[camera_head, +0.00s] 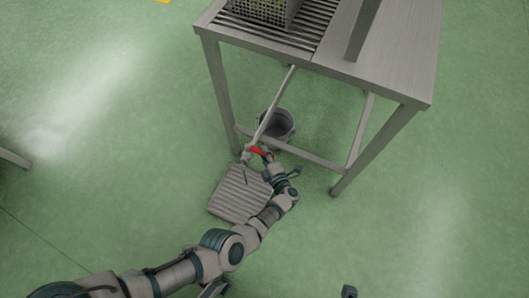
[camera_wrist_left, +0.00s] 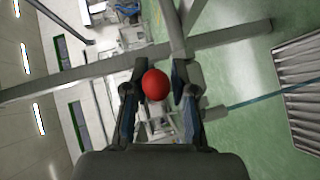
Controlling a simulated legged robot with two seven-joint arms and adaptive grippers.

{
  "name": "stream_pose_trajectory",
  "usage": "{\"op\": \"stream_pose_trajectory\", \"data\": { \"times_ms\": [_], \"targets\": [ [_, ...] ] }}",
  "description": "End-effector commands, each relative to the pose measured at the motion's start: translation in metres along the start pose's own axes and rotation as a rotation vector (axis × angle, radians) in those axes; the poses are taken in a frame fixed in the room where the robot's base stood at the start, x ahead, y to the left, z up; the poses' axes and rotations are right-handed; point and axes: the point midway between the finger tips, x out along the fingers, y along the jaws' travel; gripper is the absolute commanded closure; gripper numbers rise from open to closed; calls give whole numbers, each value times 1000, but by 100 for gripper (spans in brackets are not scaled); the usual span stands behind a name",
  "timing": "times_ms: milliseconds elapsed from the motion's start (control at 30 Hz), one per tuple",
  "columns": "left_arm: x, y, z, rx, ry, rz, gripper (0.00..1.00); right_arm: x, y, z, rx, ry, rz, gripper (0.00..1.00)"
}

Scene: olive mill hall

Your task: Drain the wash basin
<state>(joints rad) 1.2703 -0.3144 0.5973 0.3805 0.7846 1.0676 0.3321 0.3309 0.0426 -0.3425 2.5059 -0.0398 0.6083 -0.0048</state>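The wash basin stand is a grey metal table (camera_head: 397,50) with a slatted part at its left. A thin drain pipe (camera_head: 274,104) slopes down from under it and ends near a red handle (camera_head: 261,151). A grey bucket (camera_head: 281,123) stands on the floor behind the pipe. My left gripper (camera_head: 281,163) is beside the red handle. In the left wrist view the rounded red end (camera_wrist_left: 156,85) sits between the fingers of my left gripper (camera_wrist_left: 159,82), which are apart. Whether a finger touches it is unclear.
A slatted metal grate (camera_head: 240,194) lies on the green floor below the handle. Table legs and a low crossbar (camera_head: 309,156) stand close to my left gripper. A perforated crate (camera_head: 267,10) sits on the slatted top. Open floor lies left and right.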

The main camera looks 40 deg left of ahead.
Motion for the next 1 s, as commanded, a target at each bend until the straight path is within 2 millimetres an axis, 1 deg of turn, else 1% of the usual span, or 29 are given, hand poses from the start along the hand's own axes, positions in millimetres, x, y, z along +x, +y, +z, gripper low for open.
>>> {"op": "stream_pose_trajectory", "data": {
  "times_ms": [433,567,667,867,1000],
  "targets": [
    [0,2,0,1,2,4,74,0,0,1,0,-2,-3,60],
    [-5,1,-1,3,3,6,74,1,-2,-4,-1,3,-5,60],
    [-14,0,-1,3,5,8,74,1,-2,-4,-1,4,-5,60],
    [-46,1,-1,3,3,11,74,1,-2,-4,-1,4,-3,60],
    [-72,0,0,1,0,8,74,1,-2,-4,-1,4,-3,60]
  ]
}}
